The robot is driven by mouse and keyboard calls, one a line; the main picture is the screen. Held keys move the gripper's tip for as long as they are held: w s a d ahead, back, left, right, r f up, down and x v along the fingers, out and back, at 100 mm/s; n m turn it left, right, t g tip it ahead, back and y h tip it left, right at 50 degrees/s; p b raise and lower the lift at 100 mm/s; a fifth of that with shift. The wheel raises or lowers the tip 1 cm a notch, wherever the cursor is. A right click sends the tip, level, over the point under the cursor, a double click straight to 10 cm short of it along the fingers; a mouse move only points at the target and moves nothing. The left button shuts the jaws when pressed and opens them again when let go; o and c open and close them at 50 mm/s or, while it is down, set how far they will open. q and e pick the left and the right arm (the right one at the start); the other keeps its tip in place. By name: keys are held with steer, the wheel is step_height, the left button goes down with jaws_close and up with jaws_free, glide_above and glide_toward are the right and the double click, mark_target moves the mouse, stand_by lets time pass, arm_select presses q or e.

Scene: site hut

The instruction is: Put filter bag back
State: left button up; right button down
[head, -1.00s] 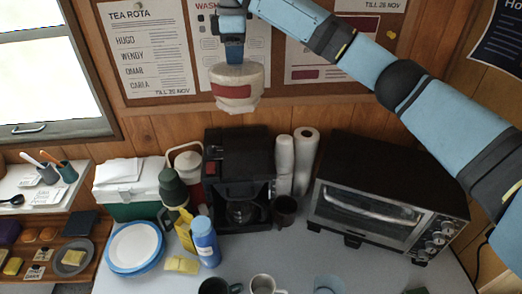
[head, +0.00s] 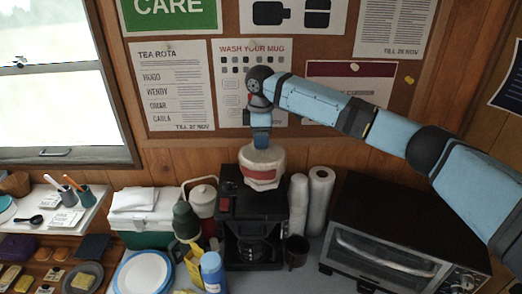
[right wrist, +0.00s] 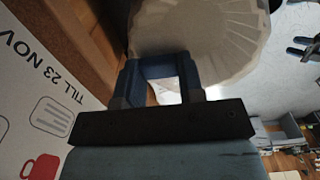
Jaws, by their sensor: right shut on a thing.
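The filter bag (head: 262,167) is cream with a red band. My right gripper (head: 261,141) is shut on its top edge and holds it from above. In the head view it overlaps the top of the black coffee maker (head: 251,206); whether it touches cannot be told. The right wrist view shows the bag's pleated, pale side (right wrist: 200,35) against the two blue fingers (right wrist: 165,75). The coffee maker's glass jug (head: 253,250) sits in its lower bay. My left gripper is in neither view now.
A green flask (head: 186,222), a red-and-white jug (head: 203,200) and a cool box (head: 143,215) stand left. The pinboard wall is close behind.

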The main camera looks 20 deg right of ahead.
mark_target(261, 152)
steer(key=shift+f+p, duration=0.3)
steer(key=shift+f, duration=2.05)
steer(key=c, duration=0.7)
jaws_free()
steer(key=shift+c, duration=0.2)
step_height(261, 152, up, 11)
steer(key=shift+r+b, duration=0.1)
steer(key=shift+b, duration=0.9)
steer(key=shift+r, duration=0.45)
